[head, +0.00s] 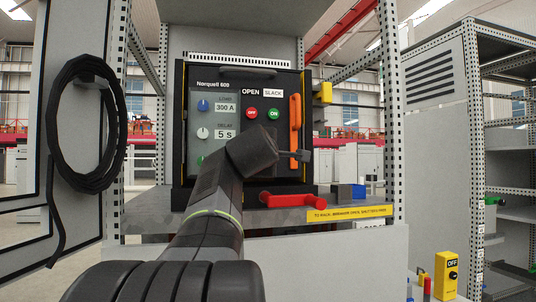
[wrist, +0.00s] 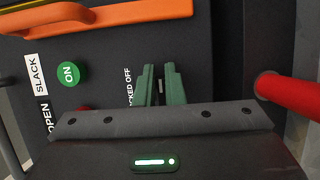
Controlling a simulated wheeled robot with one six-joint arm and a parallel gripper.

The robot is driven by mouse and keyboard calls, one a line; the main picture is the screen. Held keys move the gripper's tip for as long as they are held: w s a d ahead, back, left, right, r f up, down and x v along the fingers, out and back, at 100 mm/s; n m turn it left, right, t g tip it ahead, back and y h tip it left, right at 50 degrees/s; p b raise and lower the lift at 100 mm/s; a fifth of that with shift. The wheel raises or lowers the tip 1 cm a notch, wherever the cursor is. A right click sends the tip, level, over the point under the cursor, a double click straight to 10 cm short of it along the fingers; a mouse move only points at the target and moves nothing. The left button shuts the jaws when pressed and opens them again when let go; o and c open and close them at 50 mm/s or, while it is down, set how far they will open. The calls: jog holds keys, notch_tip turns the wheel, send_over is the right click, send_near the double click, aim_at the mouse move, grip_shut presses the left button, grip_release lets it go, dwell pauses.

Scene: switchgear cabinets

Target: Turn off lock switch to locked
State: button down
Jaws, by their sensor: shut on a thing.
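The lock switch (wrist: 160,84) shows in the wrist view only as a small dark and metallic part between my two green fingers, next to a partly covered label ending in "CKED OFF". My gripper (wrist: 161,72) is shut on it, with one finger on each side. Its exact turn angle is hard to tell. In the head view my gripper (head: 304,155) is at the lower right of the black breaker front (head: 262,82), and my own wrist hides the lock switch there.
An orange handle (head: 295,123) stands just above my gripper. A green ON button (head: 273,113) and red OFF button (head: 251,113) are to the upper left. A red handle (head: 293,201) sticks out below; it is also close by at right in the wrist view (wrist: 290,91).

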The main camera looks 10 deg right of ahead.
jog(key=shift+a, duration=0.15)
jog(key=c, duration=1.6)
grip_release()
jog(key=shift+c, duration=0.2)
jog(key=shift+o, duration=0.6)
jog(key=shift+w+a, duration=0.2)
jog(key=shift+a, duration=0.2)
jog(key=shift+s+d, duration=0.15)
jog(key=b+v, duration=0.2)
jog(key=v, duration=1.1)
jog(key=shift+s, duration=0.35)
jog(key=p+x, duration=0.2)
jog(key=x, duration=1.1)
jog(key=shift+w+d, duration=0.1)
jog(key=shift+w, duration=0.3)
jog(key=shift+s, duration=0.1)
